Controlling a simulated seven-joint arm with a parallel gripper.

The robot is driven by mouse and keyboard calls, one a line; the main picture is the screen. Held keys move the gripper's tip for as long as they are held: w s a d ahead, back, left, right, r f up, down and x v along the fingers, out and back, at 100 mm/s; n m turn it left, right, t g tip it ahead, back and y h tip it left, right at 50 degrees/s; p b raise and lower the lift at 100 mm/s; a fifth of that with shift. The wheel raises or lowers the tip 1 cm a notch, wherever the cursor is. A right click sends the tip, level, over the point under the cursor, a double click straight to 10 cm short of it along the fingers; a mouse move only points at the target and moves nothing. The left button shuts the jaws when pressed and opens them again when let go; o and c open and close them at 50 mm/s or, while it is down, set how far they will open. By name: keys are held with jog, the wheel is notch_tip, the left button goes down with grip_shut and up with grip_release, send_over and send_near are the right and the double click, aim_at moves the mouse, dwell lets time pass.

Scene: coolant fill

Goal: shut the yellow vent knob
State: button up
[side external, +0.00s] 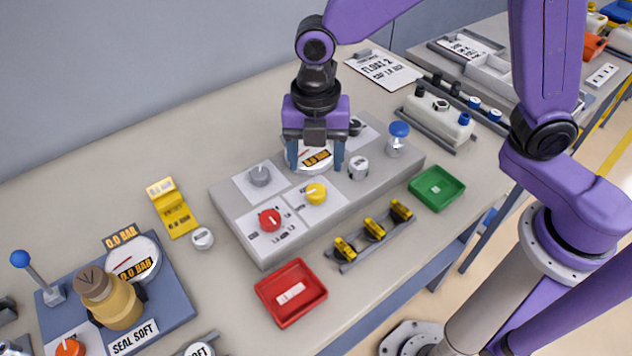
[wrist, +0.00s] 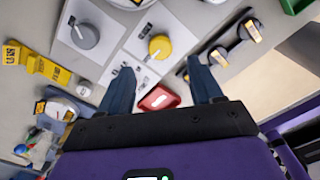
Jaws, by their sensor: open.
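The yellow vent knob (side external: 316,193) sits on a white plate on the grey panel box (side external: 262,258), beside a grey knob (side external: 260,175) and a red knob (side external: 270,219). In the wrist view the yellow knob (wrist: 159,47) lies beyond the fingertips, with the grey knob (wrist: 85,36) to its left. My gripper (side external: 316,168) is open and empty, pointing down above the panel near the dial, behind the yellow knob in the side view. Its two blue fingers also show in the wrist view (wrist: 162,80), apart from the knob.
A red tray (side external: 291,293) and a green tray (side external: 437,188) stand in front of the panel, with a rack of yellow-black pieces (side external: 373,229) between them. A blue-topped knob (side external: 398,130) stands at the panel's right end. The table behind is mostly clear.

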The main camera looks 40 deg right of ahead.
aim_at(316, 189)
notch_tip(316, 189, down, 7)
jog(key=shift+f, duration=0.15)
dwell(0.4)
jog(key=c, duration=1.1)
jog(key=shift+o, duration=0.2)
